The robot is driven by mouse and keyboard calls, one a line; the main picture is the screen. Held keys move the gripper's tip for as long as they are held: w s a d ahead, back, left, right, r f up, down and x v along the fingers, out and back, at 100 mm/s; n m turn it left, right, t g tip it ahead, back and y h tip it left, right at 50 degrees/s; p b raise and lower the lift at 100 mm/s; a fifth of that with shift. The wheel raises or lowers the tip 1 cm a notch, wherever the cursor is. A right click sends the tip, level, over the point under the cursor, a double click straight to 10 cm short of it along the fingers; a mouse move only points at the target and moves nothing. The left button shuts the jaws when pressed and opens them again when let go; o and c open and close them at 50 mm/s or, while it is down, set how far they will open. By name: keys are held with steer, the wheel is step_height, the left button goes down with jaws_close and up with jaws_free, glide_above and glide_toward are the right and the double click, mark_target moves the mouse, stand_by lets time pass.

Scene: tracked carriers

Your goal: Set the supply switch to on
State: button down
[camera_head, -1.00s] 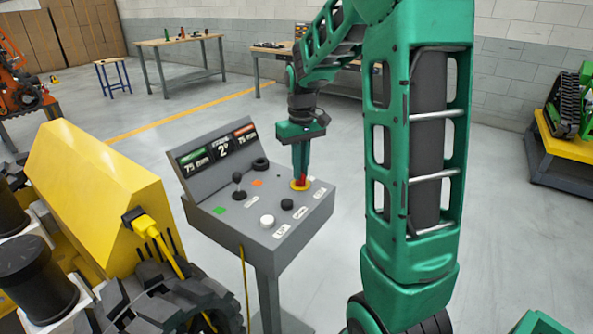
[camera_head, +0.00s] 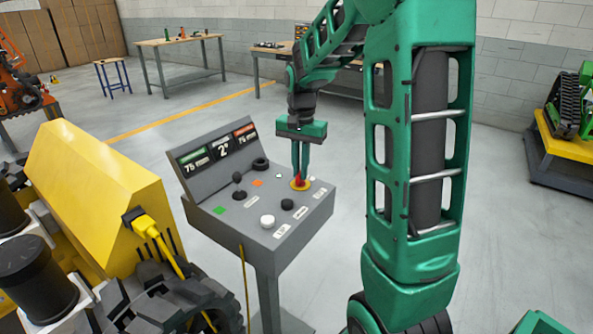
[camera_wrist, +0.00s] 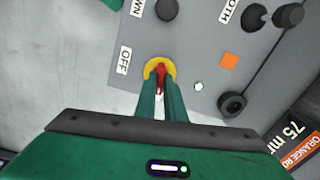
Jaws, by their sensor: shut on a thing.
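The supply switch is a red handle on a round yellow base (camera_head: 300,186), at the back right of the grey console's sloping top. In the wrist view the yellow base (camera_wrist: 150,69) has an OFF label (camera_wrist: 125,60) beside it. My gripper (camera_head: 299,182) points down and is shut on the red handle (camera_wrist: 162,75), one finger on each side. The fingers hide part of the handle, so its exact pointing is hard to tell. A small lamp (camera_wrist: 199,87) near the switch looks bright white-green; it also shows in the head view (camera_head: 278,175).
The console (camera_head: 250,225) also carries a black joystick (camera_head: 239,188), a white button (camera_head: 267,221), black knobs (camera_head: 287,204) and a display (camera_head: 217,150). A yellow tracked carrier (camera_head: 95,195) stands close at the left. Open floor lies behind the console.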

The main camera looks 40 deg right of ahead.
steer(key=shift+m, duration=1)
steer(key=shift+d, duration=0.1)
steer(key=c, duration=1.8)
jaws_free()
steer(key=shift+c, duration=0.2)
steer(key=shift+r, duration=0.1)
steer(key=shift+r, duration=0.2)
step_height(320, 180, up, 10)
